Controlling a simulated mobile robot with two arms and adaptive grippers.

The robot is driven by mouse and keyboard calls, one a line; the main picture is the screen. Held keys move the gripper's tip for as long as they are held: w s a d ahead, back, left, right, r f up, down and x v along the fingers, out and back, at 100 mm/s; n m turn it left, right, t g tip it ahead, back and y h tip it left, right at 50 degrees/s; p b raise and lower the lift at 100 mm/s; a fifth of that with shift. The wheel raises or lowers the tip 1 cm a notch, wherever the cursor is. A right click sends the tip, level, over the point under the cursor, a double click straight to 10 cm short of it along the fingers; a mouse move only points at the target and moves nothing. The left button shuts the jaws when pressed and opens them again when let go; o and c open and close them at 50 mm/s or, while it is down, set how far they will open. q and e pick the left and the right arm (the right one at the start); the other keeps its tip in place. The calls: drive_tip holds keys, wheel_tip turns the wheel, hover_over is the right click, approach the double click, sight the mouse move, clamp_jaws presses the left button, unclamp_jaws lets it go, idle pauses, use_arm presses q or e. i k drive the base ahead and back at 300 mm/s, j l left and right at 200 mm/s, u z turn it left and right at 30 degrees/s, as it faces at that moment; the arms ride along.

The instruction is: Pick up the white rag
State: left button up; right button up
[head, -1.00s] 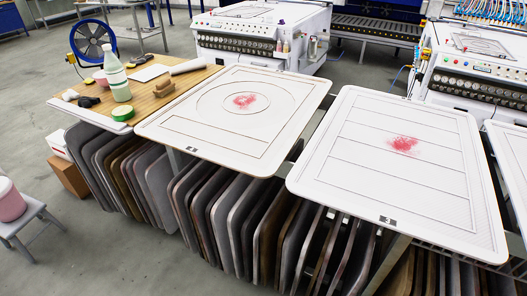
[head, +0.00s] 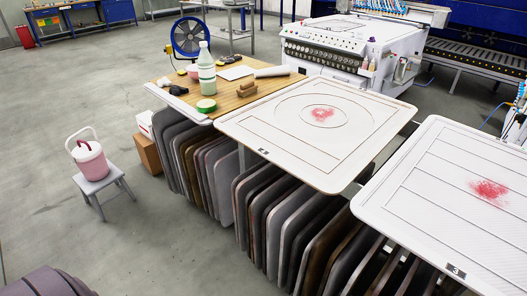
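A small crumpled white thing (head: 163,82), which looks like the white rag, lies near the left end of the wooden worktop (head: 222,102). A small black object (head: 178,90) lies right beside it. A flat white sheet (head: 237,72) lies farther back on the worktop; I cannot tell whether it is cloth or paper. Neither of my grippers shows in the head view.
A bottle (head: 206,68), green tape roll (head: 206,105) and brown blocks (head: 246,88) share the worktop. White panels (head: 250,128) lie to its right above racked dark plates. A stool (head: 104,182) with a pink bucket (head: 90,160) stands left. Floor (head: 60,110) around it is clear.

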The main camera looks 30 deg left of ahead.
sight(165, 81)
drive_tip(key=u, duration=1.65)
